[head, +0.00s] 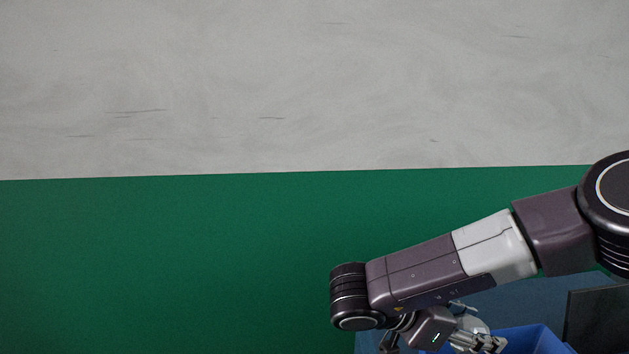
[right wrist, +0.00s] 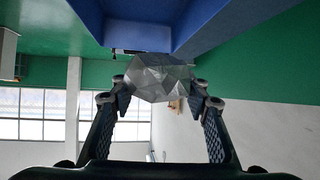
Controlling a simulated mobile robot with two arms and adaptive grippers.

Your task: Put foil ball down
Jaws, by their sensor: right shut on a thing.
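The foil ball (right wrist: 158,78) is a silvery, faceted lump in the right wrist view. My right gripper (right wrist: 160,86) is shut on it, with one finger on each side. In the head view my right gripper (head: 478,328) is low at the right of the picture, and the ball (head: 474,325) shows as a small pale patch between its fingers. The ball is held right by a blue container (head: 535,338), whose wall also shows at the top of the right wrist view (right wrist: 135,35). My left gripper is not in view.
A blue-grey surface (head: 515,292) lies around the blue container. A dark upright panel (head: 597,318) stands to its right. Green floor or wall (head: 180,260) and a pale grey area (head: 260,90) fill the rest, with no objects on them.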

